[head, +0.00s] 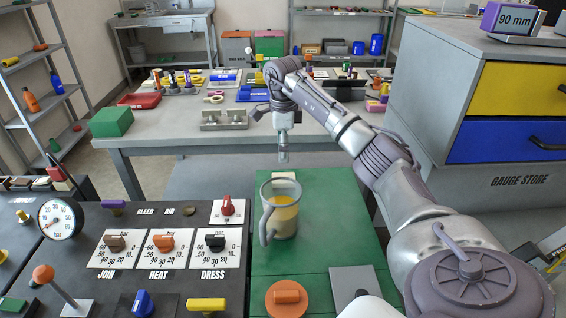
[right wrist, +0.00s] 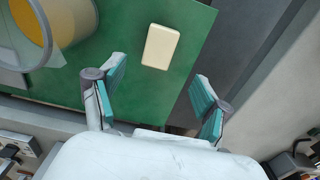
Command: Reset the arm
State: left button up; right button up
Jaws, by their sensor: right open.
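My right arm (head: 345,128) comes in from the right and reaches out over the green work surface. My right gripper (head: 283,156) hangs pointing down beyond the clear jug. In the right wrist view the gripper (right wrist: 160,78) is open, with its two teal-padded fingers apart and nothing between them. A cream block (right wrist: 161,46) lies on the green surface past the fingertips. My left gripper is not in view.
The clear jug (head: 281,208) with yellow contents stands on the green surface (head: 330,215), near the gripper. A control panel (head: 190,215) with knobs lies left. A grey bench (head: 180,128) stands behind. The gauge store cabinet (head: 440,95) stands right.

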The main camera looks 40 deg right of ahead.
jog(key=shift+r, duration=0.65)
jog(key=shift+r, duration=0.1)
